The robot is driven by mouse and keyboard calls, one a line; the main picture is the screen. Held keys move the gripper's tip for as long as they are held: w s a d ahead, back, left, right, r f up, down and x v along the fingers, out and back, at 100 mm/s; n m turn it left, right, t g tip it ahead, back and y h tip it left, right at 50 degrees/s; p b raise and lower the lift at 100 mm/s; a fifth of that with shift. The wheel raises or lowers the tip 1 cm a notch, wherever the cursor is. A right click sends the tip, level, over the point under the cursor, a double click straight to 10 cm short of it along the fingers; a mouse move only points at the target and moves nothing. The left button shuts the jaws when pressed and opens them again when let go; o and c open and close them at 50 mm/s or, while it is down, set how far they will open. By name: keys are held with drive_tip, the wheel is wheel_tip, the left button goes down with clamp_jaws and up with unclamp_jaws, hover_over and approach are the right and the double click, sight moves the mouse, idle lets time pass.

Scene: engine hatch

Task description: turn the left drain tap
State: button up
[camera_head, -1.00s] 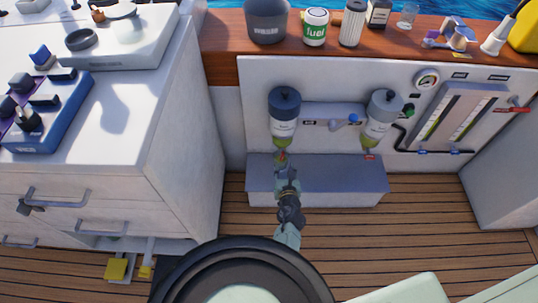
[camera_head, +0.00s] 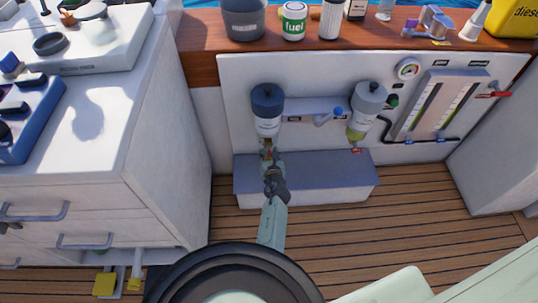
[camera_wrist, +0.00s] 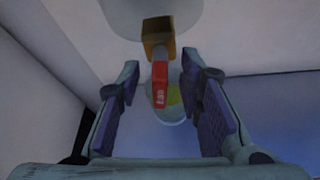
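The left drain tap shows in the wrist view as a red lever (camera_wrist: 160,84) on a brass fitting (camera_wrist: 158,42). It hangs under the left filter (camera_head: 267,108), which has a dark blue top and a pale bowl in the head view. My gripper (camera_wrist: 160,105) is open, with one finger on each side of the red lever and visible gaps to both. In the head view my gripper (camera_head: 268,158) is just below the left filter and hides most of the tap. A yellowish round shape (camera_wrist: 175,100) lies behind the lever.
The right filter (camera_head: 364,112) has a grey top, with a red lever (camera_head: 357,151) beneath it. A grey-blue step (camera_head: 330,182) runs below both filters. A white cabinet (camera_head: 150,130) stands to the left.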

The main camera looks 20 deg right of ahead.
clamp_jaws()
drive_tip(key=shift+f+m, duration=0.1)
drive_tip(key=shift+m, duration=0.2)
idle(0.4)
drive_tip(key=shift+d+m+t+y+b, duration=0.1)
drive_tip(key=shift+m+t+y+b, duration=0.2)
drive_tip(key=shift+m+y+b, duration=0.45)
drive_tip(key=m+y, duration=0.1)
drive_tip(key=m, duration=0.1)
drive_tip(key=m+t+y+b, duration=0.1)
drive_tip(key=shift+s+d+f+m, duration=0.1)
drive_tip(key=shift+f+m, duration=0.1)
drive_tip(key=shift+m, duration=0.15)
drive_tip(key=m+t+y+b, duration=0.1)
drive_tip(key=m+b, duration=0.1)
drive_tip(key=m, duration=0.1)
drive_tip(key=shift+f+t+b, duration=0.1)
drive_tip(key=shift+t+b, duration=0.2)
drive_tip(key=shift+b, duration=0.05)
drive_tip(key=shift+m+t+b, duration=0.6)
drive_tip(key=shift+m+b, duration=0.4)
drive_tip(key=shift+m, duration=0.6)
drive_tip(key=shift+y, duration=0.25)
drive_tip(key=shift+o, duration=0.2)
unclamp_jaws()
